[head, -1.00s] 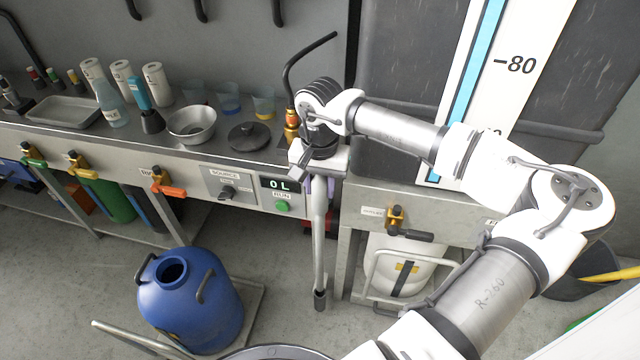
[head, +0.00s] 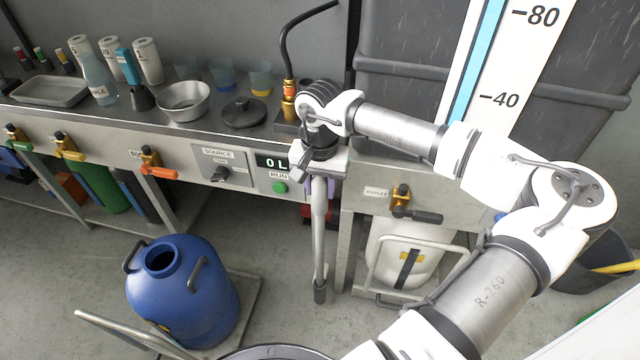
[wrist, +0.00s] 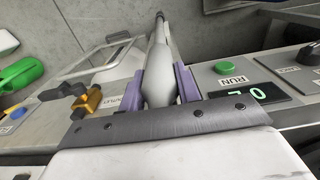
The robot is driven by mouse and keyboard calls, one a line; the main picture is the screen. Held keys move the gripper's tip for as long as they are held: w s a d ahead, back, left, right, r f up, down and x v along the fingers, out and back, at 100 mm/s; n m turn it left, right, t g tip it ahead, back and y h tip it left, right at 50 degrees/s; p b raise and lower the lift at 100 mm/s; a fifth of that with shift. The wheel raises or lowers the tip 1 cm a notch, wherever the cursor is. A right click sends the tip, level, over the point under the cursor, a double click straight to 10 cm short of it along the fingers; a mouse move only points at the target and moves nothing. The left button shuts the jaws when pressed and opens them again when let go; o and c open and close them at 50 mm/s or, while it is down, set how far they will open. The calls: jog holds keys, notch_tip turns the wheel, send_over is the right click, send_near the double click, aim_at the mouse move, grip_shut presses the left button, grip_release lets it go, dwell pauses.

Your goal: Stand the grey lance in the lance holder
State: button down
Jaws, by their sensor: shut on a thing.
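The grey lance (head: 319,235) hangs nearly upright in front of the bench, its dark tip above the floor in the head view. My gripper (wrist: 168,84) is shut on it, with a purple finger on each side of the lance (wrist: 159,65) in the wrist view. In the head view my gripper (head: 320,185) is partly hidden by my wrist. The lance's upper end is hidden behind my wrist. I cannot make out the lance holder in either view.
The bench (head: 120,125) carries a steel bowl (head: 184,101), a black lid (head: 243,112) and several bottles. A blue can (head: 190,295) stands on the floor left of the lance. A white container (head: 402,250) is under the unit at right. Bare floor lies between.

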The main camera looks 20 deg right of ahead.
aim_at(320, 206)
jog(key=shift+f+b, duration=2.85)
jog(key=shift+f, duration=0.6)
jog(key=c, duration=0.9)
grip_release()
notch_tip(320, 206, up, 14)
jog(key=shift+f+p, duration=0.1)
jog(key=shift+p, duration=0.45)
